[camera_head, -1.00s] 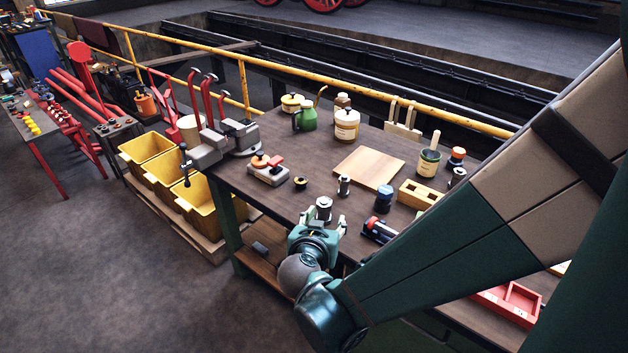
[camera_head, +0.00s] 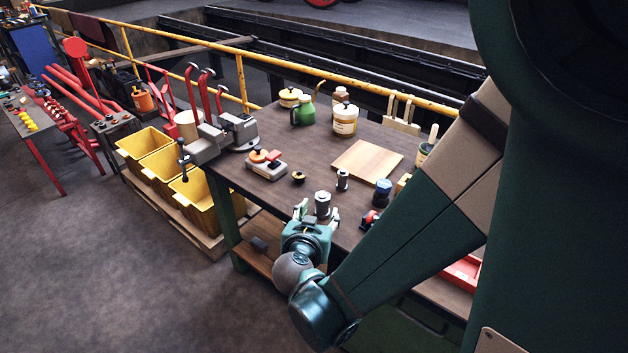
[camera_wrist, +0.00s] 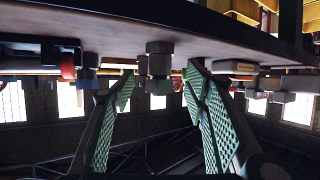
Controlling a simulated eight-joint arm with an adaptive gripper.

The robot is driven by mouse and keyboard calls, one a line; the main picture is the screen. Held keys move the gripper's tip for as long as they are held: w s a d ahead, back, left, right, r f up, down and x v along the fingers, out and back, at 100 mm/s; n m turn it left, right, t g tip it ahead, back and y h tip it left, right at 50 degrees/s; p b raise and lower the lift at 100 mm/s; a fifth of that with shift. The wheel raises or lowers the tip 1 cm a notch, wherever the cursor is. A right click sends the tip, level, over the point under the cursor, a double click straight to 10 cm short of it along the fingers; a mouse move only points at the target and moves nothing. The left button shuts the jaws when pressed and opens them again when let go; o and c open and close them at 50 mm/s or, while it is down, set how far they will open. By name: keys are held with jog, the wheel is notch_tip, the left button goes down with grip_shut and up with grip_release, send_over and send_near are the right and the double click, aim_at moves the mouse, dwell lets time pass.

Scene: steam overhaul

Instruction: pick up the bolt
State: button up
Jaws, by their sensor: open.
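A steel bolt (camera_head: 322,203) with a wide head and a thicker lower part stands upright near the table's front edge. My gripper (camera_head: 318,212) is open at that edge, with its fingers pointing over the tabletop to either side of the bolt. The wrist view is upside down. There the bolt (camera_wrist: 159,58) hangs from the tabletop, centred beyond the two green ridged fingers (camera_wrist: 161,78), with nothing held between them. I cannot tell whether the fingertips reach alongside the bolt.
The dark workbench (camera_head: 275,198) bears a smaller metal piece (camera_head: 342,179), a black-and-yellow ring (camera_head: 298,177), a blue-capped jar (camera_head: 382,190) and a wooden board (camera_head: 368,159). A vise (camera_head: 238,132) sits at the left corner. My arm covers the right side.

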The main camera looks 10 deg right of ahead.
aim_at(321, 207)
jog(key=shift+w+d+f, duration=0.2)
jog(key=shift+w, duration=0.25)
jog(key=shift+b+x, duration=0.85)
jog(key=shift+x, duration=1.8)
jog(key=shift+r, duration=0.15)
grip_shut()
jog(key=shift+r, duration=0.2)
jog(key=shift+r+p, duration=1.8)
jog(key=shift+r, duration=3)
